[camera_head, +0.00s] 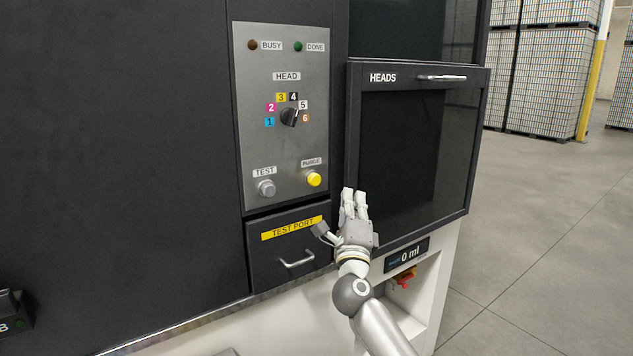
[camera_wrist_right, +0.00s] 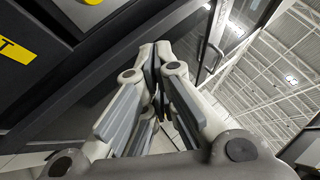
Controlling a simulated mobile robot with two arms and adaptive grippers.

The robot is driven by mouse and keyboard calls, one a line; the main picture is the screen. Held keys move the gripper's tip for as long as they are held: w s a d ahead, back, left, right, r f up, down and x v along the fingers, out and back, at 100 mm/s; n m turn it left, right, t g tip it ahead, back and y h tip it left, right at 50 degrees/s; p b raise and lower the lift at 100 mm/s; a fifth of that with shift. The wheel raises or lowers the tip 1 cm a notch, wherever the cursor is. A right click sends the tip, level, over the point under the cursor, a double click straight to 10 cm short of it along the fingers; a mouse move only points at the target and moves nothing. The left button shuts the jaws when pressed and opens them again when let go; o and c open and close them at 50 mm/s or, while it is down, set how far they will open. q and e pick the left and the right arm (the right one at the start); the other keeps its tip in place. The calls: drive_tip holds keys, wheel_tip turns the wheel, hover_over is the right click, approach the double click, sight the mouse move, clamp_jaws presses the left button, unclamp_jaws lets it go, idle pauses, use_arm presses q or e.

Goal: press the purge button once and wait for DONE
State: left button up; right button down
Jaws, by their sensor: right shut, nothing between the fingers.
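The yellow purge button (camera_head: 314,179) sits under its PURGE label at the lower right of the grey control panel (camera_head: 262,140). Its cap shows uncovered. The DONE lamp (camera_head: 298,46) is dark green and the BUSY lamp (camera_head: 252,45) is dark brown; neither looks brightly lit. My right gripper (camera_head: 354,193) is shut and empty, to the lower right of the button and apart from it in the picture, in front of the HEADS door. Its closed fingertips (camera_wrist_right: 156,52) also show in the right wrist view. My left gripper is not in view.
A grey TEST button (camera_head: 267,188) is left of the purge button. The HEAD knob (camera_head: 289,116) is above. The TEST PORT drawer (camera_head: 290,252) is below. The HEADS door (camera_head: 410,150) and a 0 ml display (camera_head: 408,254) are on the right. Open floor lies further right.

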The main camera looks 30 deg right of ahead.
sight(314, 179)
drive_tip(key=shift+w, duration=0.1)
drive_tip(key=w+b, duration=0.5)
drive_tip(key=w, duration=0.3)
drive_tip(key=shift+w+a, duration=0.3)
drive_tip(key=shift+a, duration=0.05)
idle(1.2)
drive_tip(key=shift+w, duration=0.4)
